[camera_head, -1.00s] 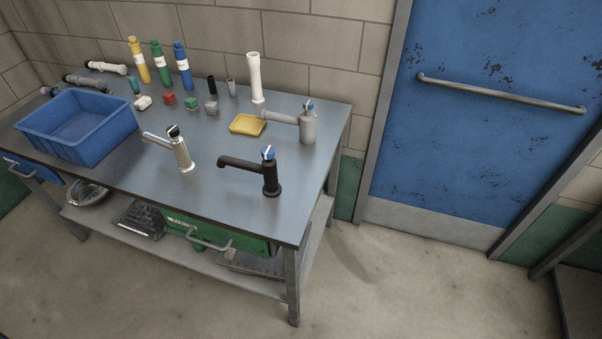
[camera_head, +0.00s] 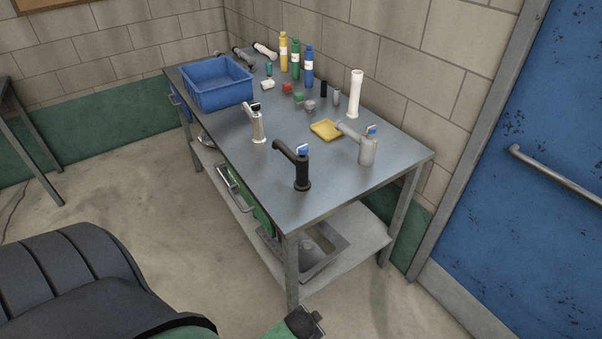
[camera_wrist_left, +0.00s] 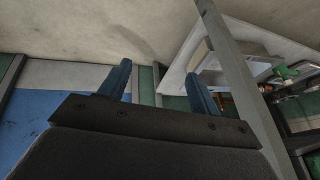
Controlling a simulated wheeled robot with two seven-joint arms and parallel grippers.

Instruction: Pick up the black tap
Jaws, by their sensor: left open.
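The black tap (camera_head: 301,171) stands upright near the front right corner of the metal table (camera_head: 345,195), its spout pointing left and a blue and white cap on top. In the left wrist view my left gripper (camera_wrist_left: 160,76) is open, its two blue fingers apart with nothing between them. That view looks at the floor, a table leg and the lower shelf; the black tap is not in it. In the head view a dark end of my arm shows at the bottom edge, below and apart from the tap. My right gripper is not in view.
A chrome tap (camera_head: 257,125) stands left of the black tap and a grey tap (camera_head: 367,150) to its right. A yellow tray (camera_head: 326,130), a blue bin (camera_head: 217,84), bottles and small blocks are farther back. A sink (camera_head: 318,262) lies on the lower shelf.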

